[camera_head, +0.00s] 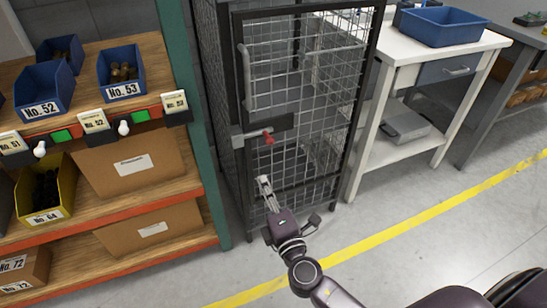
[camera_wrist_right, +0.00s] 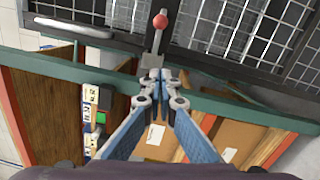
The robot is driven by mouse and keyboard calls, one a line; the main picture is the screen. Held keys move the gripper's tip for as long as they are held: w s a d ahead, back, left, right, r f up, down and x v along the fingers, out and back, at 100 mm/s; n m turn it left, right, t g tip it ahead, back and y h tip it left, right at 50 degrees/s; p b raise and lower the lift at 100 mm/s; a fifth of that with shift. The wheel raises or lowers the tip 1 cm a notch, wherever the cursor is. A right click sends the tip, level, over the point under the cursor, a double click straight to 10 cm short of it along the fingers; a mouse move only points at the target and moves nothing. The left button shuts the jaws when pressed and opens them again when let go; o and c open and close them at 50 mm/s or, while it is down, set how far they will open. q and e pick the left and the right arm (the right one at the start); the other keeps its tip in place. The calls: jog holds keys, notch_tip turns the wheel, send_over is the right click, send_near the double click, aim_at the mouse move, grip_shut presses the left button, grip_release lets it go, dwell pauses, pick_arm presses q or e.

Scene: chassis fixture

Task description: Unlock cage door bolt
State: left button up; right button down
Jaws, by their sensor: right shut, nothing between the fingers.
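The cage door (camera_head: 335,12) is a black-framed wire mesh door that looks shut. Its bolt (camera_head: 248,136) is a light metal bar on a dark plate, at the door's left edge. A red knob (camera_head: 268,137) sits at the bolt's right end. In the right wrist view the red knob (camera_wrist_right: 160,21) stands on a metal stem at the top. My right gripper (camera_head: 264,181) is below the knob in the head view, apart from it. Its fingertips (camera_wrist_right: 155,75) are together and empty. My left gripper is not in view.
A vertical door handle (camera_head: 246,78) is above the bolt. A shelf rack with a green post (camera_head: 196,120) stands close on the left, holding blue bins and cardboard boxes. A white workbench (camera_head: 400,45) with a blue tray (camera_head: 443,27) stands right. The floor before the door is clear.

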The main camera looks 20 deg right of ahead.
jog(key=shift+r, duration=0.15)
pick_arm(q)
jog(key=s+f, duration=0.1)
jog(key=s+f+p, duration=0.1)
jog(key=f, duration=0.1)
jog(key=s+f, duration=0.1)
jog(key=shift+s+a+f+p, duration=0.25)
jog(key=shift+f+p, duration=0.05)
jog(key=shift+p, duration=0.1)
pick_arm(e)
jog(key=w+d+r, duration=0.1)
jog(key=w+d, duration=0.3)
jog(key=w, duration=0.7)
